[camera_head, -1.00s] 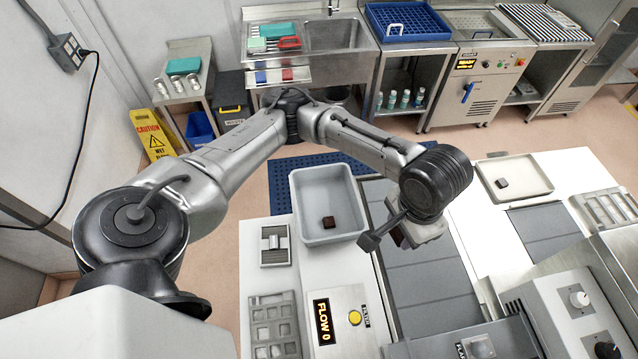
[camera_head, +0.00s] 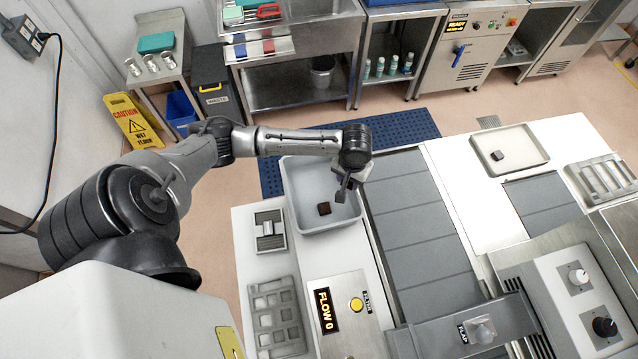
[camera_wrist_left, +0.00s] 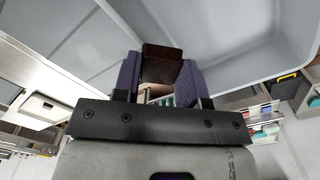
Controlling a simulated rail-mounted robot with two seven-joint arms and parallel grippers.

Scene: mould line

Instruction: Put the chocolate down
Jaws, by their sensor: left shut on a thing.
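A dark brown chocolate (camera_wrist_left: 162,62) is held between the purple finger pads of my left gripper (camera_wrist_left: 160,84) in the left wrist view. In the head view my left gripper (camera_head: 350,188) is above the right part of the grey tub (camera_head: 292,190), beside the conveyor. The held chocolate cannot be made out clearly there. Another brown chocolate (camera_head: 323,209) lies on the tub floor, a little left of the gripper. A further chocolate (camera_head: 497,155) lies in the pale tray (camera_head: 530,152) at the right. My right gripper is not in view.
The grey slatted conveyor (camera_head: 415,235) runs right of the tub. A small metal fixture (camera_head: 270,232) and a grey mould (camera_head: 274,310) lie left and in front of it. The yellow-button panel (camera_head: 340,312) stands near. The tub floor around its chocolate is clear.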

